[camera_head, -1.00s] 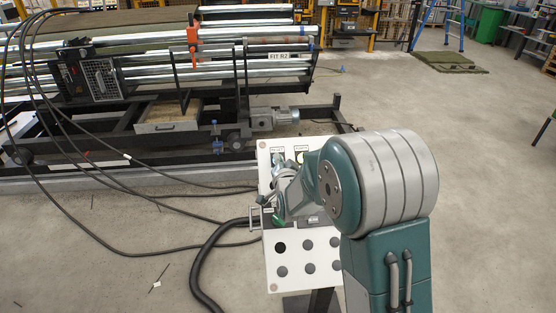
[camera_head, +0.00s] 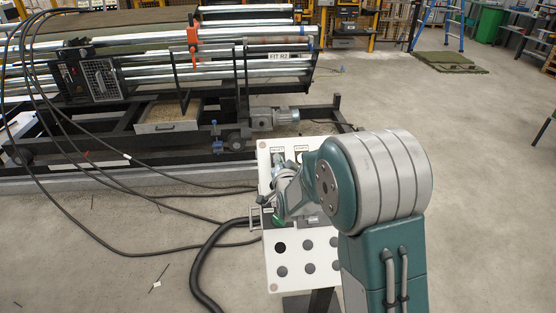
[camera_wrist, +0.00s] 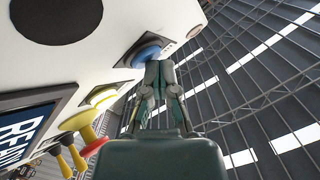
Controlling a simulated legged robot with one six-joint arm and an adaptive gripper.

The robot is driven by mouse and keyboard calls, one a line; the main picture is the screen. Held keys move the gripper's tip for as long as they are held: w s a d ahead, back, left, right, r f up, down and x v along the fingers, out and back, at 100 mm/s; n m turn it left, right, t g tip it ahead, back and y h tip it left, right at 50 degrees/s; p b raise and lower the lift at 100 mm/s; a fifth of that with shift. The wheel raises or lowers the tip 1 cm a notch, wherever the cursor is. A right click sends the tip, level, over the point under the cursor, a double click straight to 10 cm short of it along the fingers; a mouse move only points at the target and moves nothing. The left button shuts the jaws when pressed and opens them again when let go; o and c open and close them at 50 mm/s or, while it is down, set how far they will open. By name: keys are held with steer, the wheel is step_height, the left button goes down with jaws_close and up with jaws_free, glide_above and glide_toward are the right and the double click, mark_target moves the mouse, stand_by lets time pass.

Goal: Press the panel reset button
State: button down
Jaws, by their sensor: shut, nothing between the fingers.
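A white control panel (camera_head: 262,180) stands tilted on a post in the head view. Its face also fills the left of the wrist view (camera_wrist: 80,60). A blue round button (camera_wrist: 148,53) sits on it in a dark square surround. My gripper (camera_wrist: 158,66) is shut and empty, its fingertips close beside the blue button; I cannot tell whether they touch it. A yellow button (camera_wrist: 101,96) is further down the panel. No reset label is legible in the wrist view. In the head view my arm covers much of the panel's upper part and the gripper tips.
Yellow and red knobs (camera_wrist: 88,143) stick out of the panel near a display (camera_wrist: 18,130). A thick black hose (camera_head: 205,262) runs to the panel's left side. A roller machine (camera_head: 160,90) stands behind. The floor at right (camera_head: 480,200) is clear.

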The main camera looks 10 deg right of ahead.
stand_by(0.4)
steer(key=shift+s+r, duration=0.55)
steer(key=shift+r, duration=0.05)
steer(key=shift+s+r, duration=0.8)
steer(key=shift+r, duration=0.2)
steer(key=shift+s+r, duration=0.8)
steer(key=shift+r, duration=0.15)
steer(key=s+d+r+n+g, duration=0.1)
steer(key=s+g, duration=0.3)
steer(key=s, duration=0.7)
steer(key=s+d+r+n+g, duration=0.1)
steer(key=s+d+n+g, duration=0.2)
steer(key=s, duration=0.9)
steer(key=s+d+r+n+g+h, duration=0.1)
steer(key=s+d+n+g, duration=0.2)
steer(key=s, duration=0.8)
steer(key=shift+s+d+r+g, duration=0.15)
steer(key=shift+s+r+g, duration=0.2)
steer(key=shift+g, duration=0.45)
